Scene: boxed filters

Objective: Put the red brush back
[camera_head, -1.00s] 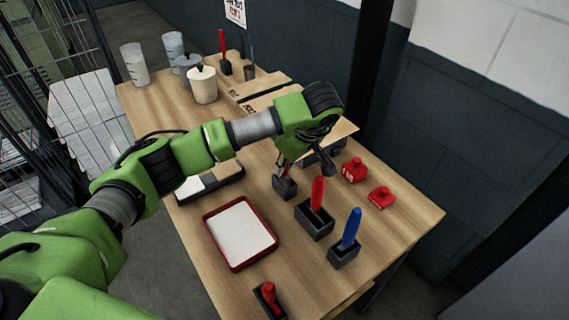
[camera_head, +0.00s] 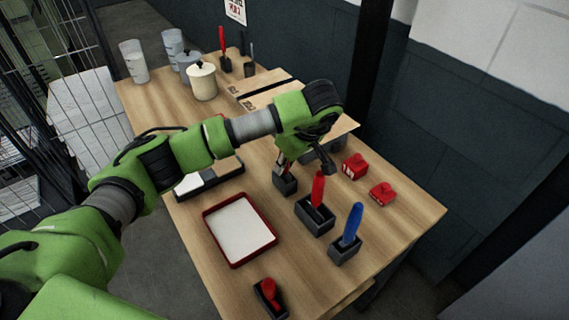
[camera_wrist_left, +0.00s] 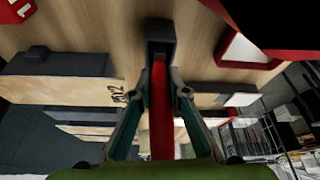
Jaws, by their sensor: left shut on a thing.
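My left gripper (camera_head: 303,160) is low over the middle of the table, above a small dark holder (camera_head: 286,184). In the left wrist view its two fingers (camera_wrist_left: 160,92) are closed on the sides of a red brush handle (camera_wrist_left: 160,116). The handle's far end meets the dark holder (camera_wrist_left: 160,34); it looks to be at or in its opening, but how deep I cannot tell. In the head view the gripper mostly hides this brush. My right gripper is not in view.
Another red brush (camera_head: 318,187) stands in a dark box (camera_head: 314,218), beside a blue brush (camera_head: 352,222) in its holder (camera_head: 344,253). Two red blocks (camera_head: 355,166) (camera_head: 382,193) lie to the right. A red-rimmed tray (camera_head: 240,266) is in front; canisters (camera_head: 202,84) stand at the back.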

